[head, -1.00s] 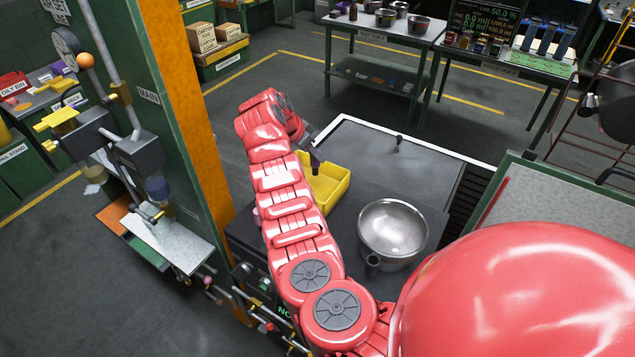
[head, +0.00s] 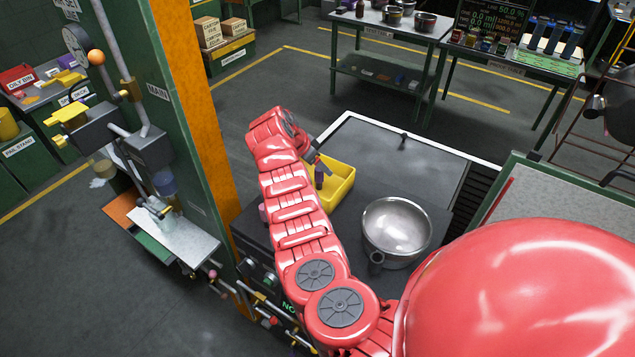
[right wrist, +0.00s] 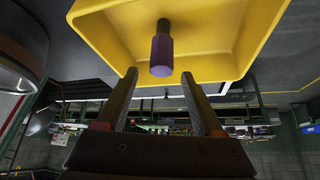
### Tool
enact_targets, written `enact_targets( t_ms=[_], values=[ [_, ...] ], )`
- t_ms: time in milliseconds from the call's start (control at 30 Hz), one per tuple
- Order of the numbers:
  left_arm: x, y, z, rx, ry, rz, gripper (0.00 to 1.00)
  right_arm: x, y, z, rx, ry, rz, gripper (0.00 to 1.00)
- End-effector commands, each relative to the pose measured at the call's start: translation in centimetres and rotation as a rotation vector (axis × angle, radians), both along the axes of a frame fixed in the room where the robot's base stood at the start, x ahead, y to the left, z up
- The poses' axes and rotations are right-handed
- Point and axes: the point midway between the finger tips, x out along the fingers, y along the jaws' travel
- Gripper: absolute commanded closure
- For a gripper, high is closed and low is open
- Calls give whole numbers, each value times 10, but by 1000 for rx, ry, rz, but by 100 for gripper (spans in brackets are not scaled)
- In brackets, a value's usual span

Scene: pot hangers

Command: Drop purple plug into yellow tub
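The yellow tub (head: 340,186) stands on the dark worktop, and its open inside fills the top of the right wrist view (right wrist: 235,40). The purple plug (right wrist: 162,55), with a darker stem, is upright within the tub's outline; it also shows in the head view (head: 319,176). I cannot tell whether it rests on the tub floor or is in the air. My right gripper (right wrist: 160,85) is open, its two fingers apart with a clear gap either side of the plug's line. The red arm hides part of the tub in the head view. My left gripper is not in view.
A metal pot (head: 396,228) stands right of the tub on the worktop. A green and orange post (head: 195,110) rises at the left. The grey panel (head: 390,160) behind the tub is mostly clear.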

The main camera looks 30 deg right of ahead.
Motion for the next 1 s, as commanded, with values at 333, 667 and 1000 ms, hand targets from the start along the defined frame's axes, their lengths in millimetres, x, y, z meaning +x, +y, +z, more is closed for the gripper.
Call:
enact_targets(
  t_ms=[333, 667, 1000],
  values=[
    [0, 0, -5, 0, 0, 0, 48, 1, 4, 5, -2, -2, 1, 31],
    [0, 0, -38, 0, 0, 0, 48, -1, 44, 63, 1, -9, 4, 31],
    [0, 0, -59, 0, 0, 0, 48, -6, 85, 130, 2, -2, 2, 31]
  ],
)
